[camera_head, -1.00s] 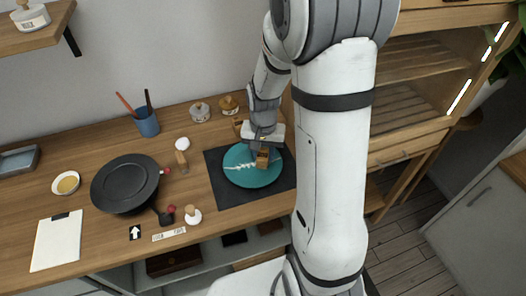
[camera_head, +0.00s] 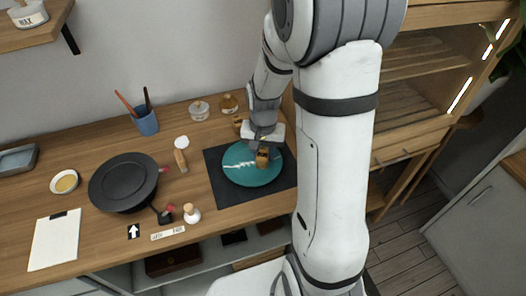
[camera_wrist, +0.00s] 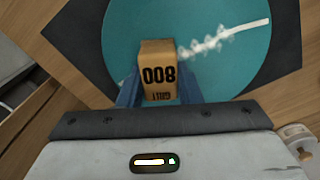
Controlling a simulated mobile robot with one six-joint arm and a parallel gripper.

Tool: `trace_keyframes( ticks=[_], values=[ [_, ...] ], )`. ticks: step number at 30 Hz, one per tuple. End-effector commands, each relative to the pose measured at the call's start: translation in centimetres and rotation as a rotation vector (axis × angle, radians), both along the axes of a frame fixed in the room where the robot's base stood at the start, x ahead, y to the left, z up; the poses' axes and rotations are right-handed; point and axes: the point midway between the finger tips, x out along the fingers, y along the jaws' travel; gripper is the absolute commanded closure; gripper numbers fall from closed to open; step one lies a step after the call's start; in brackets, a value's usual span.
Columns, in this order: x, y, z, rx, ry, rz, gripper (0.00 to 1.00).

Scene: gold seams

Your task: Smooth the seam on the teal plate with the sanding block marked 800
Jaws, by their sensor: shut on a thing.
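The teal plate (camera_head: 243,176) lies on a dark mat (camera_head: 228,198) on the wooden bench. A pale, jagged seam (camera_wrist: 205,45) runs across the plate in the wrist view. My gripper (camera_head: 263,145) is over the right part of the plate, shut on an orange-brown sanding block (camera_wrist: 158,62) marked 800 and GRIT. The block also shows in the head view (camera_head: 262,161). It is over the seam line and hides part of it. I cannot tell whether it touches the plate.
Left of the mat are a wooden-handled tool (camera_head: 181,160), a black round pan-like stand (camera_head: 123,181), a small bowl (camera_head: 65,182) and a clipboard (camera_head: 55,240). A blue cup (camera_head: 146,122) and jars (camera_head: 200,110) stand behind.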

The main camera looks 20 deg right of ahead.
Motion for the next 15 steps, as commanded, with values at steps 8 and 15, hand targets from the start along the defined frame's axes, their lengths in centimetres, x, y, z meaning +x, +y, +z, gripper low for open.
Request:
trace_keyframes(
  ticks=[8, 15],
  values=[
    [-0.6, 0.4, -0.2, 0.001, 0.011, 0.001, 0.87],
    [0.5, 1.3, 0.0, 0.001, 0.008, 0.002, 0.87]
  ],
)
